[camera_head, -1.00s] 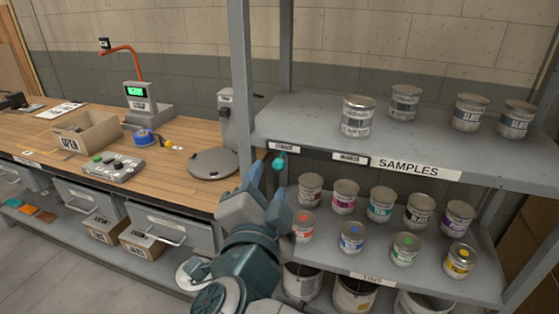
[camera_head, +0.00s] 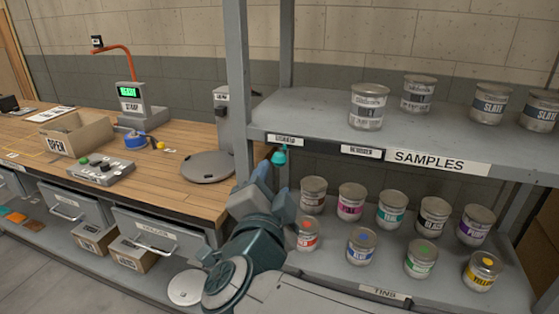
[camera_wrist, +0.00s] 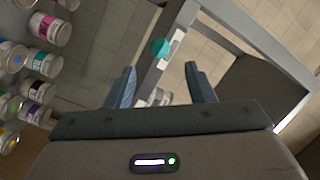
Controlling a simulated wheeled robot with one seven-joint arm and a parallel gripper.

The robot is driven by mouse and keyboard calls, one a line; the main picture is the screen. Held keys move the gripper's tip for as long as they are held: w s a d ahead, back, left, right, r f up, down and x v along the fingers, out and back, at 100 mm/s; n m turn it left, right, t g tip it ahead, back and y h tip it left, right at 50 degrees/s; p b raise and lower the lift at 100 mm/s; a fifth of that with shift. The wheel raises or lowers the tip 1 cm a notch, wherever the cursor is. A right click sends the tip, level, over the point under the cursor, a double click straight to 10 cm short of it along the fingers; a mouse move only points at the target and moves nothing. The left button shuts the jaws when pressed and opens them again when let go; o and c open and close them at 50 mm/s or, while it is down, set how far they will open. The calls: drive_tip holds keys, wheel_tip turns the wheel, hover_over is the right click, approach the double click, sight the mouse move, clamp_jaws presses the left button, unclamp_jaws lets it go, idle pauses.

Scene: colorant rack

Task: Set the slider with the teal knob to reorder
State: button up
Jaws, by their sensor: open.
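The teal knob (camera_head: 279,157) hangs at the left end of the slider strip on the front edge of the upper shelf, just below a small label (camera_head: 285,139) too blurred to read surely. A second label, seemingly "REORDER" (camera_head: 361,152), sits further right on the same strip. My gripper (camera_head: 266,188) is below the knob in the head view, its fingers pointing up toward it. In the wrist view the teal knob (camera_wrist: 159,47) lies ahead of and between the open fingers (camera_wrist: 164,88), with nothing held.
Sample cans (camera_head: 368,107) stand on the upper shelf (camera_head: 320,117), right of the knob. Several paint tins (camera_head: 351,201) fill the lower shelf close to my gripper's right. A grey post (camera_head: 238,90) and the wooden workbench (camera_head: 150,172) are to the left.

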sight(279, 163)
drive_tip(key=w, duration=0.3)
drive_tip(key=w+d, duration=0.1)
drive_tip(key=w, duration=0.5)
drive_tip(key=shift+d, duration=0.2)
